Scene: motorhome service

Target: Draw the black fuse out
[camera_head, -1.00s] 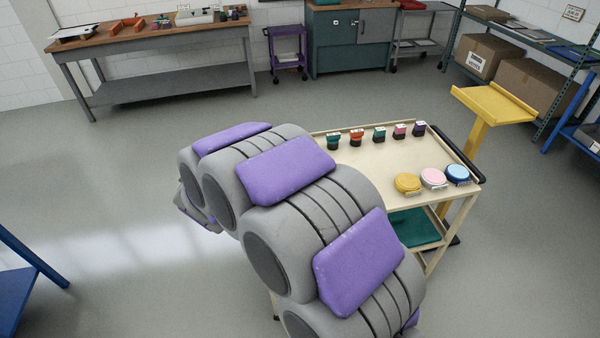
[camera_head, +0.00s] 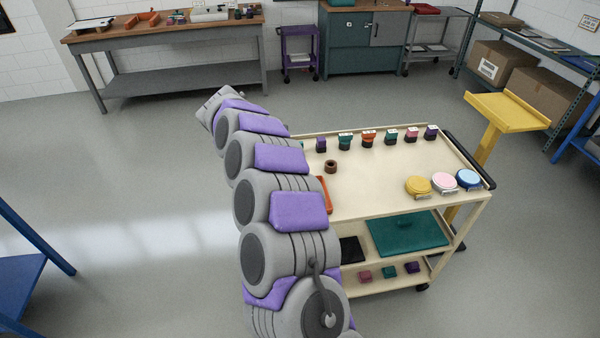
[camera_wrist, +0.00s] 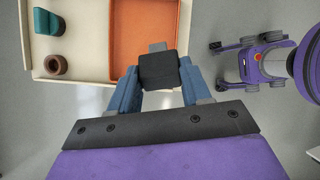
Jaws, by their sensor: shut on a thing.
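My gripper (camera_wrist: 159,74) is shut on the black fuse (camera_wrist: 158,72), a dark block between its two blue fingers in the wrist view. A small grey piece (camera_wrist: 157,46) shows at the fuse's far end; I cannot tell whether it is part of the fuse. The fuse overlaps the edge of the cream cart and its orange tray (camera_wrist: 145,25) in this view. No socket around the fuse can be made out. In the head view my arm reaches up and left beside the cart (camera_head: 390,185); the fuse and fingertips are not visible there.
A brown ring (camera_head: 331,167) and several coloured blocks (camera_head: 368,138) stand on the cart top, with yellow (camera_head: 418,186), pink and blue round tins at its right. A yellow stand (camera_head: 507,110) is behind right.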

